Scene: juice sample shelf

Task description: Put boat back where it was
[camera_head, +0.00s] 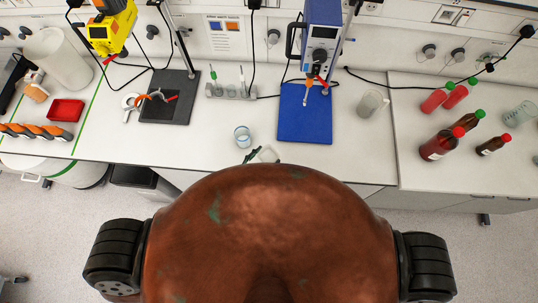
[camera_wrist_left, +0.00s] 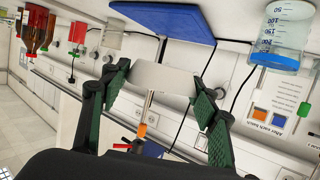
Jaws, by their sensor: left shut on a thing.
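The boat is a small pale, thin-walled piece. In the left wrist view the boat (camera_wrist_left: 160,77) sits between the two green-padded fingers of my left gripper (camera_wrist_left: 163,86), which is shut on it. In the head view my left gripper (camera_head: 262,156) shows only in part, low in the middle by the bench's front edge, with the boat (camera_head: 268,155) as a small white patch. The rest of that gripper is hidden. My right gripper is not in view.
A beaker with blue liquid (camera_head: 242,137) stands close by, left of the gripper. A blue stand base (camera_head: 305,118) is behind it to the right. The bench (camera_head: 205,135) has free room left of the beaker.

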